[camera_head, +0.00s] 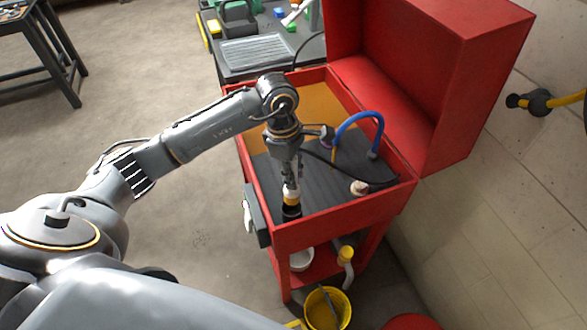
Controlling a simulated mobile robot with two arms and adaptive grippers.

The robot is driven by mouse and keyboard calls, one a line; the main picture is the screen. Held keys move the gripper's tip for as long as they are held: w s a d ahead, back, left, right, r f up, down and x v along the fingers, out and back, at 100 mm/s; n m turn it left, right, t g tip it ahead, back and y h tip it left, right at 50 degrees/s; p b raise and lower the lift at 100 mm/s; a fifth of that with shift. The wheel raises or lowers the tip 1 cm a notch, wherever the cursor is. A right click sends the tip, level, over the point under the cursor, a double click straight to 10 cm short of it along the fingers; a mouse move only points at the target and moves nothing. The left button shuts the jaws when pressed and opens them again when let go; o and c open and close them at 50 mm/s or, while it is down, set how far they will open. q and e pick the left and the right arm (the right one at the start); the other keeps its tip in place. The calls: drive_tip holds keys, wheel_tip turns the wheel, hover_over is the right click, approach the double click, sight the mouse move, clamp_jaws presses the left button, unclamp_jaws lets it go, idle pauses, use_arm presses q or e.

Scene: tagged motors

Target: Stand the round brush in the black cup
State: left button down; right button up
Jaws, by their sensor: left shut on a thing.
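My left gripper (288,180) points down over the front left part of the red washer cabinet's basin. It is shut on the round brush (291,194), which shows as a small pale piece with a yellowish band just below the fingers. The black cup (291,212) is directly under the brush, on the dark basin floor near the front wall. The brush's lower end meets the cup's top in this view; I cannot tell how far inside it is. The fingers hide part of the brush. My right gripper is not in view.
The red cabinet (335,237) has its lid (430,75) raised at the right. A blue hose (360,117) arches over the basin, and a small pale round thing (359,188) lies right of the cup. A yellow bucket (327,309) stands on the floor below.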

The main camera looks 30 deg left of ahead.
sight(294, 192)
use_arm(q)
wheel_tip(294, 192, down, 2)
drive_tip(key=shift+f+b, duration=0.25)
drive_tip(key=shift+b, duration=0.2)
wheel_tip(294, 192, down, 3)
drive_tip(key=b, duration=0.2)
drive_tip(key=shift+r+b, duration=0.1)
drive_tip(key=shift+b, duration=0.3)
drive_tip(key=shift+f+b, duration=1.15)
drive_tip(key=shift+f, duration=0.05)
drive_tip(key=c, duration=1.1)
unclamp_jaws()
drive_tip(key=shift+o, duration=0.4)
